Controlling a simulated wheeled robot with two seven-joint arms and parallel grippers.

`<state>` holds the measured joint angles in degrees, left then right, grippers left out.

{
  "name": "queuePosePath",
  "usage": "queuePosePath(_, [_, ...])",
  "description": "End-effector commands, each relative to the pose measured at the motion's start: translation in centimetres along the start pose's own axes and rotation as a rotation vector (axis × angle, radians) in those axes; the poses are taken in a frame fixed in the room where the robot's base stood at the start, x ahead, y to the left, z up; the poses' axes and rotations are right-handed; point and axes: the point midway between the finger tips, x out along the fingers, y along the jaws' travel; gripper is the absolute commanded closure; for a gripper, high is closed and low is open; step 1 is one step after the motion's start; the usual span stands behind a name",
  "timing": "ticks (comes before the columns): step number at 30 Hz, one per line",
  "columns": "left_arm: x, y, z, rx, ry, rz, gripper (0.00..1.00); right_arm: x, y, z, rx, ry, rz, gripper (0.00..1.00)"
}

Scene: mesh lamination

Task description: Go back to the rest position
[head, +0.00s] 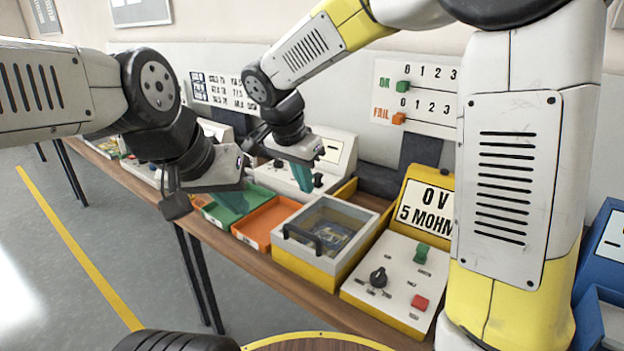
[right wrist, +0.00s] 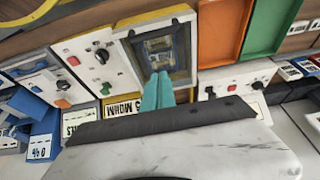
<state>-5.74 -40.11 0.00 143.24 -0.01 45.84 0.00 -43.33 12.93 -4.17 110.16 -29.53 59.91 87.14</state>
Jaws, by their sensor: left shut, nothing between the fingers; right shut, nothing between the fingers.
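My left gripper (head: 238,200) comes in from the left in the head view. Its teal fingers are together and empty, in front of the green tray. My right gripper (head: 305,188) is further back, above the bench behind the orange tray, with teal fingers pointing down. In the right wrist view its teal fingers (right wrist: 158,88) are pressed together with nothing between them, in front of the lidded grey and yellow box (right wrist: 183,75). Both arms are held over the bench, and neither gripper visibly holds anything.
The wooden bench (head: 262,265) carries a green tray (head: 245,212), an orange tray (head: 262,225), the lidded box (head: 305,268) with a board inside, and a yellow control panel (head: 385,290) with a "0 V 5 MOHM" sign. A counter board (head: 432,90) hangs behind. Blue units stand at right.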

Motion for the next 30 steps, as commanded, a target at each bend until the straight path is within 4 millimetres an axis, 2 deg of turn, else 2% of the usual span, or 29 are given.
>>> queuePosePath(2, [0.0,0.0,0.0,0.0,0.0,0.0,1.0,-0.5,1.3,-0.7,-0.011,-0.015,-0.013,1.0])
queuePosePath(5, [0.0,0.0,0.0,0.0,0.0,0.0,1.0,-1.3,4.4,-1.7,-0.058,-0.053,-0.054,1.0])
queuePosePath(9, [0.0,0.0,0.0,0.0,0.0,0.0,1.0,-2.8,10.4,-2.5,-0.166,-0.093,-0.157,1.0])
queuePosePath(15, [0.0,0.0,0.0,0.0,0.0,0.0,1.0,-4.6,17.9,-1.6,-0.333,-0.049,-0.316,1.0])
queuePosePath(18, [0.0,0.0,0.0,0.0,0.0,0.0,1.0,-5.1,20.7,-0.7,-0.409,0.009,-0.375,1.0])
queuePosePath(24, [0.0,0.0,0.0,0.0,0.0,0.0,1.0,-5.5,23.5,0.8,-0.516,0.115,-0.428,1.0])
queuePosePath(30, [0.0,0.0,0.0,0.0,0.0,0.0,1.0,-5.6,24.1,1.3,-0.549,0.145,-0.437,1.0])
